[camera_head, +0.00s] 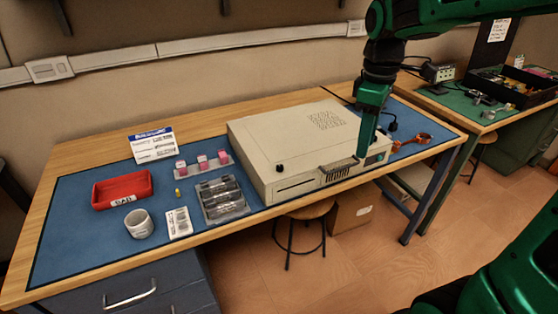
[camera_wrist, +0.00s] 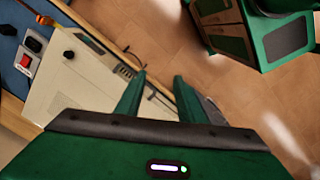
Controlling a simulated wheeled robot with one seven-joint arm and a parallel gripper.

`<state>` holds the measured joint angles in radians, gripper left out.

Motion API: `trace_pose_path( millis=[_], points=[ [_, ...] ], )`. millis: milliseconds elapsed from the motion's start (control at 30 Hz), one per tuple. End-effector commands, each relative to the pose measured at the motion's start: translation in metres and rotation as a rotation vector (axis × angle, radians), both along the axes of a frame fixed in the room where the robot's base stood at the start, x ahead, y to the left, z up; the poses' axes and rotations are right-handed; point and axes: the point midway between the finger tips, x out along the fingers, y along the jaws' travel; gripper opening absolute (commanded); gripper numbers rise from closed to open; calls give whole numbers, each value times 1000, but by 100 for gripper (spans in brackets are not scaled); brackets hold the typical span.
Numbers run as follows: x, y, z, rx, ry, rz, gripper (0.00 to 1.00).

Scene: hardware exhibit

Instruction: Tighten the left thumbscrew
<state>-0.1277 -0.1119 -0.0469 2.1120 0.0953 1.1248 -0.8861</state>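A beige instrument case (camera_head: 285,135) lies on the blue mat, with a dark round knob, which looks like the left thumbscrew (camera_head: 279,168), near its front left corner. A similar dark knob (camera_wrist: 69,54) shows on the case in the wrist view, apparently at the right end. My gripper (camera_head: 361,155) hangs pointing down at the case's front right edge, near the front handle (camera_head: 338,166). It is well to the right of the left knob. In the wrist view my gripper (camera_wrist: 160,76) has its two fingers apart with nothing between them. The left knob is not visible there.
An orange holder (camera_head: 410,139) stands to the right. A stool (camera_head: 306,212) sits below the bench edge.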

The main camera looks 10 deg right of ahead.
Motion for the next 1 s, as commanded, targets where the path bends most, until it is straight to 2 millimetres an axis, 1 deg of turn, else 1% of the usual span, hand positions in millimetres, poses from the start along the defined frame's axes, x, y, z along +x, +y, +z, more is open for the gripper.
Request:
trace_pose_path(
  millis=[33, 67, 100, 167, 200, 300, 400, 500, 567, 667, 1000],
  points=[
    [21, 30, 1, 1, 6, 159, 35],
    [32, 46, 1, 2, 10, 254, 35],
    [44, 69, 2, 6, 12, 377, 35],
    [58, 100, 2, 11, 16, 544, 35],
    [66, 119, 2, 14, 17, 642, 35],
    [78, 157, 1, 23, 20, 831, 35],
    [83, 180, 0, 29, 21, 942, 35],
    [85, 189, -3, 31, 22, 988, 35],
    [85, 189, -6, 31, 22, 993, 35],
    [85, 189, -17, 30, 24, 991, 35],
    [85, 187, -76, 30, 25, 987, 35]
  ],
)
